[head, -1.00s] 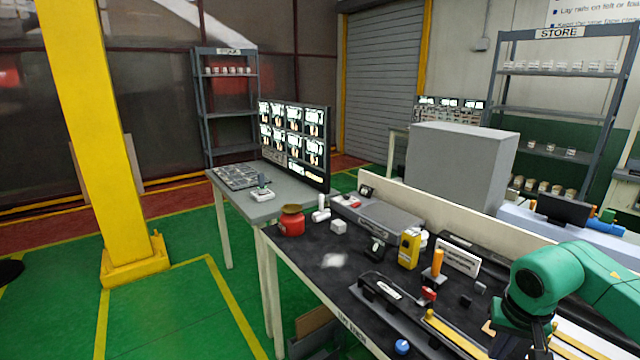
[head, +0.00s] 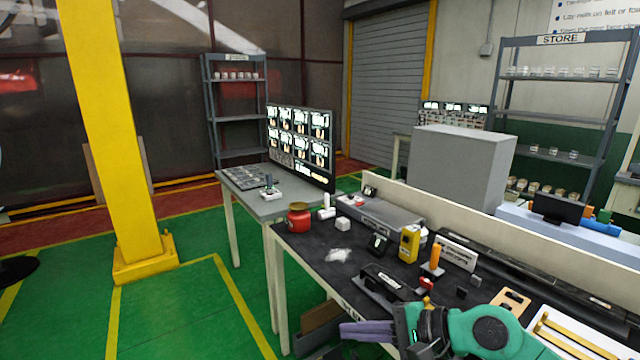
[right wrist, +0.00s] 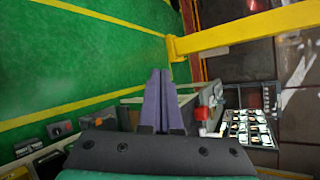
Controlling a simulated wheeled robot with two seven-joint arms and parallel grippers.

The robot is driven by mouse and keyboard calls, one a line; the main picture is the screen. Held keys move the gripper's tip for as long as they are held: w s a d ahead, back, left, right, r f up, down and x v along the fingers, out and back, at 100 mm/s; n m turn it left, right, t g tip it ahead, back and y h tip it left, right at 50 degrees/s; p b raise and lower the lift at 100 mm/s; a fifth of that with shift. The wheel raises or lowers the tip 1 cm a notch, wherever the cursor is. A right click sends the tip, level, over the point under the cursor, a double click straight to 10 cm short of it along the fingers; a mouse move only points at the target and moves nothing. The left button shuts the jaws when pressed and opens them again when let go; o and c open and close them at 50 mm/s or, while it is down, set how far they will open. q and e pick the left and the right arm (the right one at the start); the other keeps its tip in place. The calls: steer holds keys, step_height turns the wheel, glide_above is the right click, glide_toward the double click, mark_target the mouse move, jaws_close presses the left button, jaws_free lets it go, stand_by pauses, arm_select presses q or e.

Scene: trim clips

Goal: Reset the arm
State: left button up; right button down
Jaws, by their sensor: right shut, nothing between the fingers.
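My right gripper (head: 366,331) is at the bottom of the head view, in front of the dark workbench (head: 310,255). Its purple fingers point left, toward the open floor side, and are together with nothing between them. In the right wrist view the two fingers (right wrist: 160,100) lie side by side, shut. My green right arm comes in from the lower right of the head view. My left gripper does not show.
The bench carries a red pot (head: 299,217), a yellow device (head: 409,243), an orange-handled tool (head: 435,258) and a dark rail-like part (head: 388,284). A yellow pillar (head: 115,140) stands at left. Green floor (head: 190,310) between pillar and bench is clear.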

step_height(320, 180, up, 11)
steer(key=w+a+m+t+y, duration=0.1)
steer(key=w+m+t+y, duration=0.2)
steer(key=m+t, duration=0.95)
steer(key=w+d+f+m+g+h, duration=0.1)
steer(key=d+f+m+h, duration=0.6)
steer(key=m, duration=0.9)
steer(key=d+f+m+g+h, duration=0.1)
steer(key=d+f+m+h, duration=0.6)
steer(key=m, duration=0.9)
steer(key=s+d+f+m+g, duration=0.2)
steer(key=s+f+m+g, duration=0.45)
steer(key=s+f, duration=0.35)
steer(key=s+d+f+m+g, duration=0.2)
steer(key=s+f+m+g, duration=0.4)
steer(key=s+f+m, duration=0.35)
steer(key=s+f+n+g, duration=0.1)
steer(key=s+f, duration=0.1)
steer(key=f, duration=1)
steer(key=s+f+n+g, duration=0.1)
steer(key=s+f, duration=0.1)
steer(key=f, duration=1.1)
steer(key=s+d+f, duration=0.2)
steer(key=s+f, duration=1)
steer(key=s, duration=0.3)
steer(key=shift+s+d+g, duration=0.2)
steer(key=shift+d+g, duration=0.15)
steer(key=shift+g, duration=0.05)
